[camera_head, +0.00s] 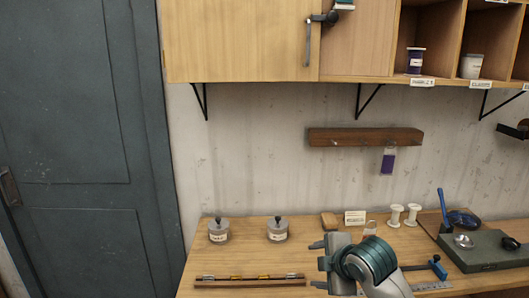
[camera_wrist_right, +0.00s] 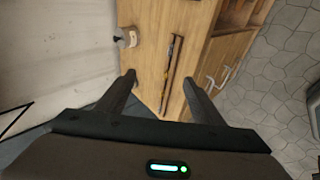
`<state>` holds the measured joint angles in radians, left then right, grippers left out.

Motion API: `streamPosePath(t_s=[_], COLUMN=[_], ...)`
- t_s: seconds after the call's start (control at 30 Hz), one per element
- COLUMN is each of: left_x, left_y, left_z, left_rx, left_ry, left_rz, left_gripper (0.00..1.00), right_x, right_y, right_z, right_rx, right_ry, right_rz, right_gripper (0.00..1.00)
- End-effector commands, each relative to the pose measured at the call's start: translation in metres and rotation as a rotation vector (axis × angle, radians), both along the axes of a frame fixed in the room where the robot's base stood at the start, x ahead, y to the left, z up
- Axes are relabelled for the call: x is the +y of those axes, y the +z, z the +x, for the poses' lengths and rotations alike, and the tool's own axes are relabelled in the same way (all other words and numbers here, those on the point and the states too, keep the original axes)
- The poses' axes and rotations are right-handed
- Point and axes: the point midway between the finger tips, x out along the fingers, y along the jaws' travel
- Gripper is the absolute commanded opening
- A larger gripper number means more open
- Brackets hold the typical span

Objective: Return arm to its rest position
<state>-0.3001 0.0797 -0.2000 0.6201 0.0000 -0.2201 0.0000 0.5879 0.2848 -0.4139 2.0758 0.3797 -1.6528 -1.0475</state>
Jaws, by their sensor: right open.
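My right gripper (camera_head: 320,266) is above the front of the wooden workbench (camera_head: 240,255), its fingers pointing left in the head view. The fingers are spread apart with nothing between them. In the right wrist view the open gripper (camera_wrist_right: 159,78) shows both fingertips, with the bench top and a long thin rod (camera_wrist_right: 170,72) beyond them. My right wrist and forearm come in from the lower right and hide part of the bench. My left arm and gripper do not show.
Two lidded jars (camera_head: 219,231) (camera_head: 277,230), a rod on a wooden strip (camera_head: 250,281), white spools (camera_head: 395,215) and a dark green board (camera_head: 482,251) with small tools lie on the bench. A wall cabinet (camera_head: 240,40) hangs above. A grey door (camera_head: 75,150) is left.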

Motion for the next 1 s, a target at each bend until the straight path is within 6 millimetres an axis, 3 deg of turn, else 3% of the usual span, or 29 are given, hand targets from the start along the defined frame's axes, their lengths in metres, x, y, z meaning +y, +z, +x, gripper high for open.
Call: streamPosePath(t_s=[0.03,0.2,0.5,0.8,1.0], left_x=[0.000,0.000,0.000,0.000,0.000], left_y=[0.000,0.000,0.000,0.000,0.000], left_z=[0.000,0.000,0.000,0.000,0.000], left_rx=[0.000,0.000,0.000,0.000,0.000], left_ry=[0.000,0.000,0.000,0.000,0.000], left_rz=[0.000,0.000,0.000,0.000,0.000], left_gripper=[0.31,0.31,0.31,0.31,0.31], right_x=[-0.001,-0.006,-0.022,-0.047,-0.064], right_y=[-0.022,-0.080,-0.166,-0.229,-0.252], right_z=[-0.014,-0.058,-0.149,-0.255,-0.321], right_rx=[0.036,0.139,0.310,0.457,0.520], right_ry=[-0.037,-0.182,-0.474,-0.807,-1.017], right_rz=[0.038,0.161,0.348,0.487,0.546], right_gripper=[0.61,0.61,0.61,0.61,0.61])
